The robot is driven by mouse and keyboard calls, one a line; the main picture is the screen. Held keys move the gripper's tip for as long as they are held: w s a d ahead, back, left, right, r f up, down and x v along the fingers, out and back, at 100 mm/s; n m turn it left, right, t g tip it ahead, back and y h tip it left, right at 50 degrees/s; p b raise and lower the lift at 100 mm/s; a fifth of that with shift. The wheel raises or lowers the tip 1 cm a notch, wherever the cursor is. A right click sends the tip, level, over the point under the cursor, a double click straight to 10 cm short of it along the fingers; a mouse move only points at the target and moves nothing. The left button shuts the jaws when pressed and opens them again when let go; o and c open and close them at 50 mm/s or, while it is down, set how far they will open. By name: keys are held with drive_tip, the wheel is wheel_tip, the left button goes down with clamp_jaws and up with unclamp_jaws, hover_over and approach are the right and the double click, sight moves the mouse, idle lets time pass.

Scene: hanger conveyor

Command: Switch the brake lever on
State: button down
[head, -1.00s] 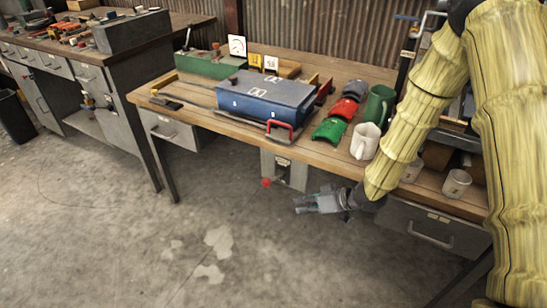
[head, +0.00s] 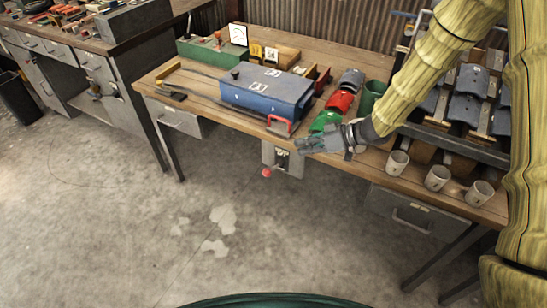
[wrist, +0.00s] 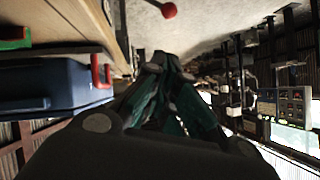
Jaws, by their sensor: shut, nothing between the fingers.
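A lever with a red ball knob (head: 266,172) sticks out low from a grey box (head: 284,158) fixed below the table's front edge. I take it to be the brake lever. The red ball also shows at the top of the wrist view (wrist: 168,9), on a thin dark rod. My gripper (head: 303,145) is shut and empty. In the head view it appears above and right of the red knob, by the table's front edge, overlapping the box's top. In the wrist view its closed fingertips (wrist: 165,62) point toward the knob, apart from it.
A blue case (head: 266,93) with a red handle (head: 279,125) stands on the wooden table (head: 205,88), close to my gripper. Green and red curved pieces lie right of it. Several mugs, including one grey mug (head: 397,163), stand at the right. The floor (head: 120,215) in front is clear.

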idle(0.3)
drive_tip(key=s+d+f+p+x, duration=0.1)
drive_tip(key=f+x, duration=0.1)
drive_tip(key=x, duration=1)
drive_tip(key=shift+s+a+f, duration=0.2)
drive_tip(key=shift+a+f, duration=0.1)
drive_tip(key=shift+a, duration=0.05)
drive_tip(key=shift+a+f, duration=0.1)
drive_tip(key=shift+s+f, duration=0.15)
drive_tip(key=shift+s, duration=0.1)
